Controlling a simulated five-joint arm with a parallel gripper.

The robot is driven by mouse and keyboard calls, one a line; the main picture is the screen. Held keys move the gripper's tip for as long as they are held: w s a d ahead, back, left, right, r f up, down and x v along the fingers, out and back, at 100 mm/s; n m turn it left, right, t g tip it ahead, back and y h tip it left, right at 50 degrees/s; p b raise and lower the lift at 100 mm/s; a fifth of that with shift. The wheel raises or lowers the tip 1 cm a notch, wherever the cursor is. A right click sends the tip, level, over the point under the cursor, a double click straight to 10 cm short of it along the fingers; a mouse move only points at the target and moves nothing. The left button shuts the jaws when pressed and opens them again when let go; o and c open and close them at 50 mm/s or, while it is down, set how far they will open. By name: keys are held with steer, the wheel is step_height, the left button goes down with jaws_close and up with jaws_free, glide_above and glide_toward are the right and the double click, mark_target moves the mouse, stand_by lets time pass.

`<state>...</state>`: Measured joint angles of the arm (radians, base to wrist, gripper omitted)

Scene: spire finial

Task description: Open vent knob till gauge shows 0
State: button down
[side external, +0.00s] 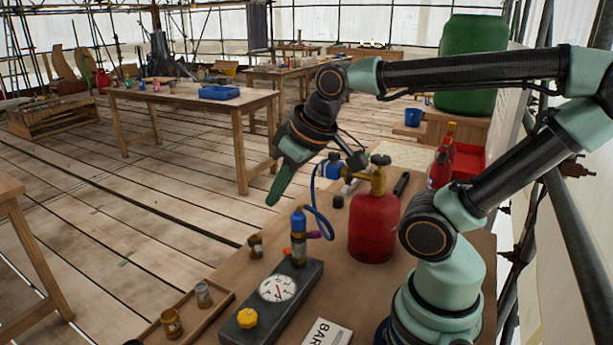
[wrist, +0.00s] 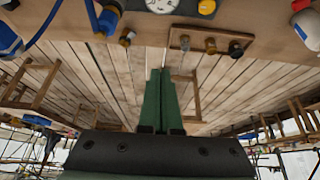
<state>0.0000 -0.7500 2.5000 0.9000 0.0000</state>
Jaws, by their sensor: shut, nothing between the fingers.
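The vent knob is likely the yellow knob (side external: 247,318) on the near end of a dark box (side external: 290,282) on the workbench. It also shows at the top of the wrist view (wrist: 207,6). The white round gauge (side external: 277,288) sits on the same box behind the knob; its dial is too small to read surely. It is cut by the top edge in the wrist view (wrist: 162,5). My gripper (side external: 272,198) is shut and empty, in the air beyond the bench's left edge, well above and behind the knob. Its green fingers meet in the wrist view (wrist: 160,75).
A wooden tray (side external: 218,298) with small jars lies left of the box. A white card (side external: 327,333) lies in front.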

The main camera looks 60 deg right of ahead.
mark_target(247, 315)
steer(key=c, duration=0.9)
jaws_free()
steer(key=shift+a, duration=0.1)
steer(key=o, duration=0.5)
steer(key=shift+w+a+f+m, duration=0.15)
steer(key=shift+a+f+m, duration=0.1)
steer(key=shift+m, duration=0.05)
steer(key=shift+c, duration=0.2)
steer(key=a+f+m+g, duration=0.2)
steer(key=a, duration=0.1)
steer(key=a+f+m+g, duration=0.1)
steer(key=a+f+m, duration=0.1)
steer(key=f+m, duration=0.1)
steer(key=w+a+f+m+g, duration=0.1)
steer(key=a+f+m+g, duration=0.1)
steer(key=a+m, duration=0.1)
steer(key=shift+w+a+f+g, duration=0.1)
steer(key=shift+a+f+g, duration=0.1)
steer(key=shift+a+g, duration=0.15)
step_height(247, 315, down, 12)
steer(key=shift+f, duration=0.1)
jaws_close()
